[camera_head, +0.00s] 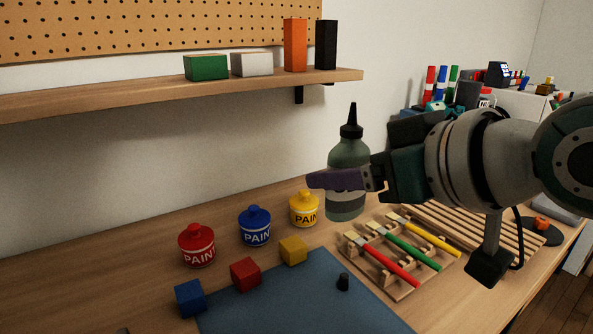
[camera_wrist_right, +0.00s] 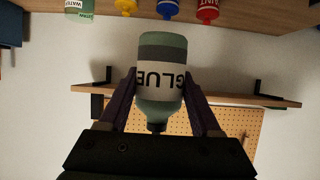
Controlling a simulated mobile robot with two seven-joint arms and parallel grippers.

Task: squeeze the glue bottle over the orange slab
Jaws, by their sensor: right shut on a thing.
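The glue bottle (camera_head: 348,155) is grey-green with a white label and a black pointed nozzle. It is upright, nozzle up, in the air above the table. My right gripper (camera_head: 345,180) is shut on its body, with purple fingers on either side. In the right wrist view the bottle (camera_wrist_right: 160,75) shows upside down, its GLUE label between the two fingers (camera_wrist_right: 158,85). An orange upright block (camera_head: 296,45) stands on the wall shelf; I cannot tell whether it is the orange slab. No flat orange slab is clear on the table. My left gripper is not in view.
Red (camera_head: 197,245), blue (camera_head: 255,226) and yellow (camera_head: 304,208) paint pots stand behind small cubes (camera_head: 245,274). A wooden rack (camera_head: 398,293) with brushes lies right. The wall shelf (camera_head: 150,97) overhangs the back.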

